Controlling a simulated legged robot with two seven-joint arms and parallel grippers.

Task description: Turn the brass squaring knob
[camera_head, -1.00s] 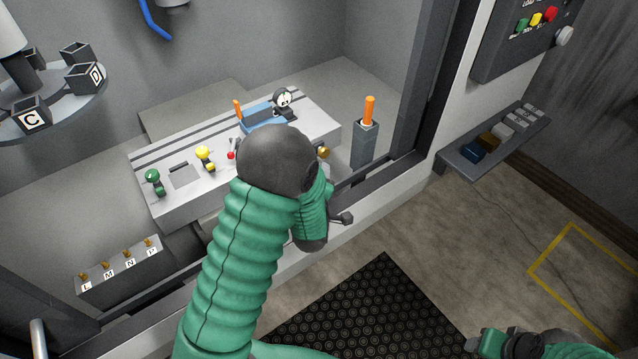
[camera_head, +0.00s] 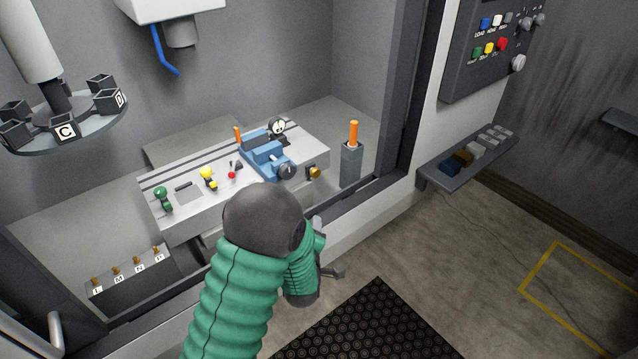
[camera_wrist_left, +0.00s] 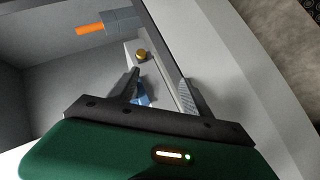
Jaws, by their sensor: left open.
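The brass knob (camera_head: 314,172) sticks out of the right end of the front face of the grey slotted table (camera_head: 190,212), below a blue vise (camera_head: 268,160). In the left wrist view the brass knob (camera_wrist_left: 141,55) lies beyond the fingertips, nearer the left finger. My left gripper (camera_wrist_left: 160,83) is open with nothing between its fingers, and apart from the knob. In the head view my green arm hides much of that gripper, which is below the knob, near the booth's front sill. My right gripper is out of view.
A grey post (camera_head: 351,163) with an orange handle stands right of the table. The booth sill (camera_head: 350,215) runs along the front. Green and yellow knobs stand on the table's left part. A shelf (camera_head: 465,160) and button panel (camera_head: 490,45) are on the right.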

